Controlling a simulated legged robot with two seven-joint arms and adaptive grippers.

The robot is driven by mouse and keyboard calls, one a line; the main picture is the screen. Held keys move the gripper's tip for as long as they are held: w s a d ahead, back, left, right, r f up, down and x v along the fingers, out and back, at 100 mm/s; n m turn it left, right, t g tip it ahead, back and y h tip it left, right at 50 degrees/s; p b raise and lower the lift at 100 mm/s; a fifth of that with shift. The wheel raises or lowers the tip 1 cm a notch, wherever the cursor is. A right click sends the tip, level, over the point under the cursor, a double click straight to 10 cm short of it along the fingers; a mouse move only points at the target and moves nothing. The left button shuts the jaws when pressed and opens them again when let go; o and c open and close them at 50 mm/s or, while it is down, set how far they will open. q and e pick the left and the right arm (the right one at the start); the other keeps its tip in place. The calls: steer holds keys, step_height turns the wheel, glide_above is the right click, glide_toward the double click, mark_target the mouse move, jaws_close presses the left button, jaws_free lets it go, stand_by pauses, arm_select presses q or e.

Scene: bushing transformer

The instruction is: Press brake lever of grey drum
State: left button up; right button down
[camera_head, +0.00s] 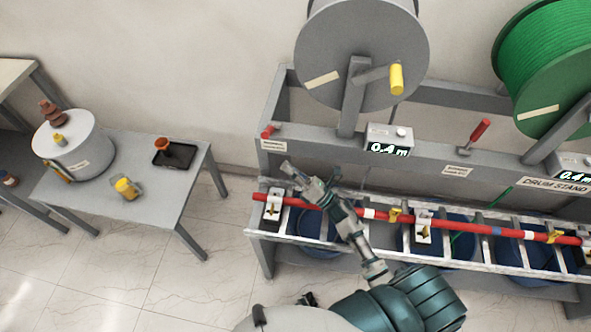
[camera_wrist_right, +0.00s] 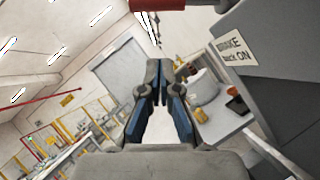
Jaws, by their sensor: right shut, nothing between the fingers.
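The grey drum (camera_head: 362,55), with a yellow crank handle, is mounted on the drum stand (camera_head: 420,165). Its brake lever (camera_head: 268,131) has a red grip and sits at the stand's left end, above a small label. My right gripper (camera_head: 289,168) is shut and empty, below and slightly right of the lever in the head view, with a gap between them. In the right wrist view the gripper's fingertips (camera_wrist_right: 159,68) meet. A red bar (camera_wrist_right: 160,4), probably the lever grip, crosses the top edge there, beside a brake label (camera_wrist_right: 236,48). My left gripper is not seen.
A red lever (camera_head: 480,131) stands by the green drum (camera_head: 550,65). A red pole (camera_head: 370,213) lies along the stand's lower rack. Floor between table and stand is clear.

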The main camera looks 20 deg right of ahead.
mark_target(270, 130)
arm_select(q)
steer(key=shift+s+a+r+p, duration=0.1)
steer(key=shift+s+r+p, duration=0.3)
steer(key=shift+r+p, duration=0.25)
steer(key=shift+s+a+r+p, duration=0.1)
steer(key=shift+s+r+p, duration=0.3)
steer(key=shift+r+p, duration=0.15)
arm_select(e)
steer(key=w+a+r, duration=0.1)
steer(key=w+r, duration=0.4)
steer(key=w, duration=0.1)
steer(key=shift+a+r, duration=0.25)
steer(key=shift+a, duration=0.15)
steer(key=shift+w+r, duration=0.1)
